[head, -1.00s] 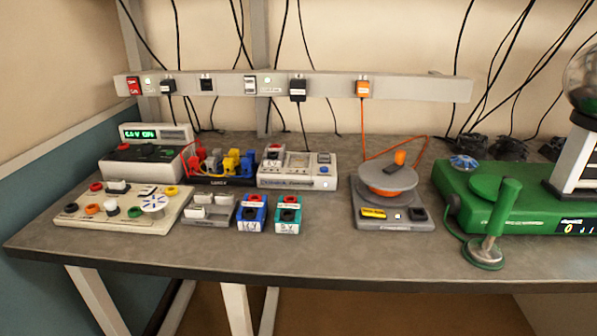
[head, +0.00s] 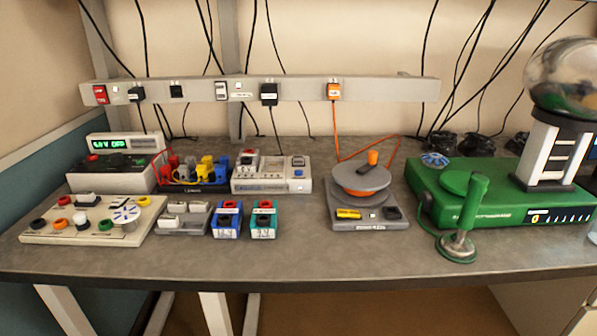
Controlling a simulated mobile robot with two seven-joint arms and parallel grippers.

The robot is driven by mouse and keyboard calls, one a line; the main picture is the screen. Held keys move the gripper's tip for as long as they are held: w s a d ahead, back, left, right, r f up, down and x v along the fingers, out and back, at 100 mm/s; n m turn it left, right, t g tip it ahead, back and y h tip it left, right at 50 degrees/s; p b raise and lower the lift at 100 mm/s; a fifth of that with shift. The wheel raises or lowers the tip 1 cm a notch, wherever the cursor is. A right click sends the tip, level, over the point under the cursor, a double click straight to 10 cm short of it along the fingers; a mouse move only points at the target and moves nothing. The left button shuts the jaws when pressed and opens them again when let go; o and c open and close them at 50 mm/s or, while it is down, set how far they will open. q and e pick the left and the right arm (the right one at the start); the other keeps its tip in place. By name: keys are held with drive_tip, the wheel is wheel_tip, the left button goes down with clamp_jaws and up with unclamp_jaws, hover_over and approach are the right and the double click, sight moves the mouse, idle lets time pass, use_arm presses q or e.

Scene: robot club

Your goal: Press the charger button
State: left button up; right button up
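No label that I can read clearly names the charger. A light grey box (head: 272,175) with a small panel and buttons on top stands at the back middle of the bench; it may be the charger. A small blue-grey button (head: 298,161) is on its top right, and a small light shows on its front right. A blue block (head: 227,219) and a teal block (head: 263,220) with dark tops stand in front of it, apart from it. Neither of my grippers shows in the head view.
A grey bench (head: 300,255) carries a cream panel with knobs (head: 90,222), a power supply (head: 118,170) with a green display, a grey turntable-like device (head: 366,210) and a large green machine (head: 500,195). A socket strip (head: 205,90) runs behind. The front edge is clear.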

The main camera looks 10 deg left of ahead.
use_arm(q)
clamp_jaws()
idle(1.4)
